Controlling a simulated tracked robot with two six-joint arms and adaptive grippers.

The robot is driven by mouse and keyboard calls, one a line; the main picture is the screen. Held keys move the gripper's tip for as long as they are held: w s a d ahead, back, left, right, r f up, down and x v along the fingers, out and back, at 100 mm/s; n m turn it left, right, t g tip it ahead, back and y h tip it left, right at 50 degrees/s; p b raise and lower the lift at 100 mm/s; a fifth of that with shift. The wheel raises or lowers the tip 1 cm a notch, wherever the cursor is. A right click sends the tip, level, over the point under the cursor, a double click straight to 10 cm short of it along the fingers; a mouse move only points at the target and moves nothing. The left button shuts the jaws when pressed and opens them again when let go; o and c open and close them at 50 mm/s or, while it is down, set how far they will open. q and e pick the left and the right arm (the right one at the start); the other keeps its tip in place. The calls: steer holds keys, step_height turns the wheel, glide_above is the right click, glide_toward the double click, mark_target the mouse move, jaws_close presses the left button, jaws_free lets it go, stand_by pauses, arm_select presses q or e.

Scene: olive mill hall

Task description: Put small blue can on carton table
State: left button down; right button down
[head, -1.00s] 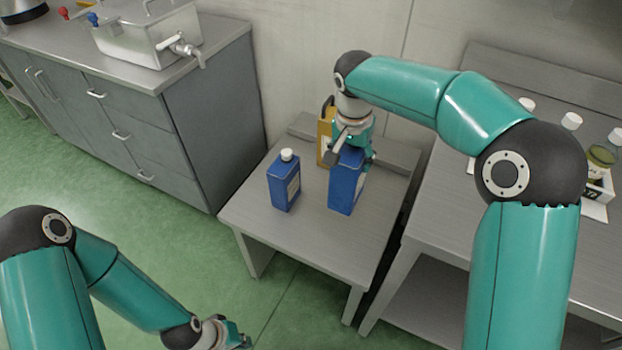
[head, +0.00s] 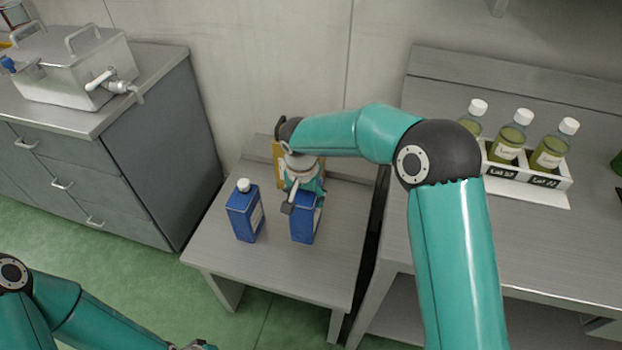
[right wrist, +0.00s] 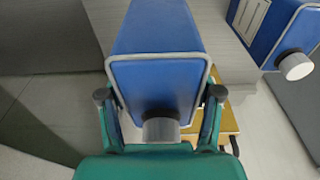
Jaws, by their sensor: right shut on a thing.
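My right gripper (head: 303,196) is shut on a blue can (head: 303,228), with a finger on each side of it. In the right wrist view the same can (right wrist: 155,75) fills the middle, its grey cap (right wrist: 161,130) between the fingers. Another blue can (head: 243,216) with a white cap stands upright on the low grey table (head: 290,277), just left of the held one. I cannot tell which blue can is smaller, nor whether the held can touches the table. My left gripper (head: 201,346) barely shows at the bottom edge. I cannot identify a carton table.
A yellow can (head: 279,151) stands behind my right gripper. A long grey table (head: 550,225) on the right holds a white rack (head: 556,182) with several capped bottles. A cabinet with a steel tank (head: 65,75) stands at left. The low table's front is clear.

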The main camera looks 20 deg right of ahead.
mark_target(303, 195)
step_height(303, 195, down, 8)
steer(key=shift+f, duration=0.1)
stand_by(0.5)
steer(key=shift+c, duration=1.1)
jaws_free()
steer(key=r, duration=0.4)
steer(key=s+r, duration=0.1)
steer(key=r, duration=0.3)
steer(key=a+r, duration=0.1)
steer(key=r, duration=0.3)
steer(key=shift+s, duration=0.3)
steer(key=shift+f, duration=0.1)
